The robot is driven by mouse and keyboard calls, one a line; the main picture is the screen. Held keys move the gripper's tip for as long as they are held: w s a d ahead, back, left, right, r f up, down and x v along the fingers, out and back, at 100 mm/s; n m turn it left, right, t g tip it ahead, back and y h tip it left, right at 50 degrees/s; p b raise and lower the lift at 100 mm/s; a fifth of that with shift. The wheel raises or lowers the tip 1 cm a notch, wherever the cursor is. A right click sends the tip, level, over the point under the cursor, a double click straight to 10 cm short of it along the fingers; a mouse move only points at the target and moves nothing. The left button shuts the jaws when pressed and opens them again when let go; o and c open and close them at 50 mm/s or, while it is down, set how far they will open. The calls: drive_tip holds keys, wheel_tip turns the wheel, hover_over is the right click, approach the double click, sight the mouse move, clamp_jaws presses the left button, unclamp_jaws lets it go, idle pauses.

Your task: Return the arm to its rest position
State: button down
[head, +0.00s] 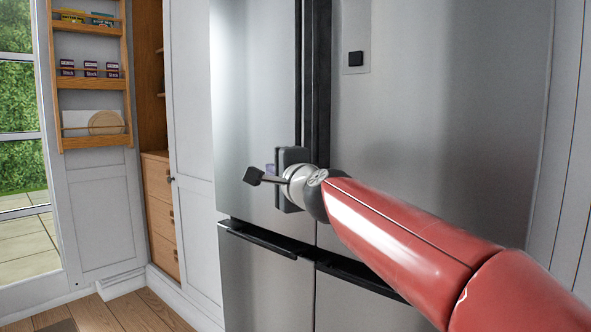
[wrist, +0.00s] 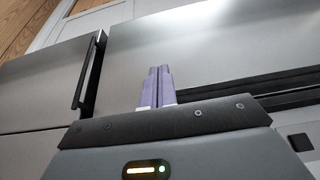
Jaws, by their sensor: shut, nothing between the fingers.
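My red arm reaches in from the lower right of the head view. My gripper (wrist: 157,88) shows in the wrist view as two purple fingers side by side, shut with nothing between them. In the head view the gripper is mostly hidden behind its dark mount and the wrist. It is in front of the steel fridge (head: 253,120), near the gap between the upper doors. I cannot tell whether it touches the fridge.
A tall cabinet door (head: 193,130) stands left of the fridge, with wooden drawers (head: 159,190) beside it. A wooden rack (head: 92,84) with small boxes hangs on a white door (head: 103,215) further left. Wooden floor (head: 130,312) shows at lower left.

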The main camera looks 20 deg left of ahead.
drive_tip(key=s+d+f+n+g+h, duration=0.1)
drive_tip(key=s+d+f+n+h, duration=0.2)
drive_tip(key=d+f, duration=0.45)
drive_tip(key=s+d+f+n+g+h, duration=0.1)
drive_tip(key=s+d+f+n+h, duration=0.25)
drive_tip(key=d, duration=0.75)
drive_tip(key=s+d+f+g+h, duration=0.1)
drive_tip(key=s+d+f+h, duration=0.1)
drive_tip(key=s+d+f, duration=0.6)
drive_tip(key=s+d+f+n+g+h, duration=0.1)
drive_tip(key=s+d+f+h, duration=0.1)
drive_tip(key=s+d+f, duration=0.4)
drive_tip(key=s+d+f+n+g+h, duration=0.1)
drive_tip(key=s+d+f+g+h, duration=0.1)
drive_tip(key=s+d+f, duration=0.4)
drive_tip(key=d+h, duration=0.1)
drive_tip(key=d, duration=0.3)
drive_tip(key=shift+d+f+p, duration=0.3)
drive_tip(key=shift+d+f, duration=0.1)
drive_tip(key=shift+s, duration=0.1)
